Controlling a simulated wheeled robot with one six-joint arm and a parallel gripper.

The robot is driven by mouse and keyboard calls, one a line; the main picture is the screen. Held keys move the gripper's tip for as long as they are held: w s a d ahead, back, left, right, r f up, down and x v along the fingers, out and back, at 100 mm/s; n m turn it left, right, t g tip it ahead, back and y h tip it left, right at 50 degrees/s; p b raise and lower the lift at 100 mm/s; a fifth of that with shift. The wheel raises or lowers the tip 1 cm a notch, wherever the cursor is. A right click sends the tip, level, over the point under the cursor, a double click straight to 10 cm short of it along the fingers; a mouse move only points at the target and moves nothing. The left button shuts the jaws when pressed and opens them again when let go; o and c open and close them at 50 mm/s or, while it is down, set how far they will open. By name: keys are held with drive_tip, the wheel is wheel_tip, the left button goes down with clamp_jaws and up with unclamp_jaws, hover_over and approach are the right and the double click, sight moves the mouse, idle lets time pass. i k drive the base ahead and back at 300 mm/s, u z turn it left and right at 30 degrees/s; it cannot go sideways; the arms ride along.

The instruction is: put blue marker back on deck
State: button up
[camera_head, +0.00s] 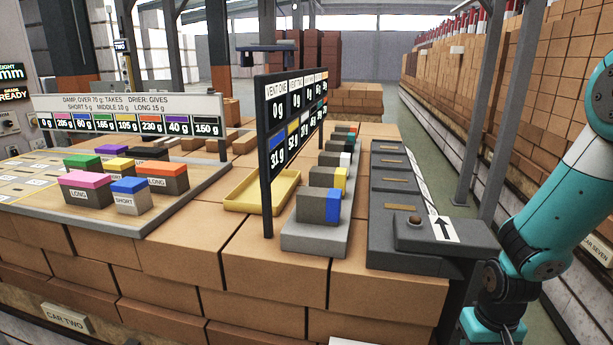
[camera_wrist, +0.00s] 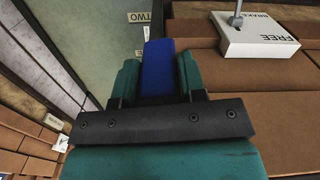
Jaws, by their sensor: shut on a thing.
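In the wrist view my gripper (camera_wrist: 158,78) is shut on the blue marker (camera_wrist: 158,60), a plain blue bar standing out between the two teal fingers. Its lower end is hidden by the dark gripper bracket. In the head view my arm comes down at the right and leaves the bottom edge, so the fingertips and the held marker are out of that picture. I cannot tell from the frames which surface is the deck.
A grey board (camera_head: 150,226) at left carries colour-topped blocks, including a blue-topped SHORT block (camera_head: 130,198). A yellow tray (camera_head: 240,207), a display panel (camera_head: 265,150), a row of blocks and a dark stepped unit (camera_head: 385,225) stand on the bricks. A white FREE BRAKE box (camera_wrist: 255,42) is at upper right.

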sight(197, 215)
drive_tip(key=u, duration=1.45)
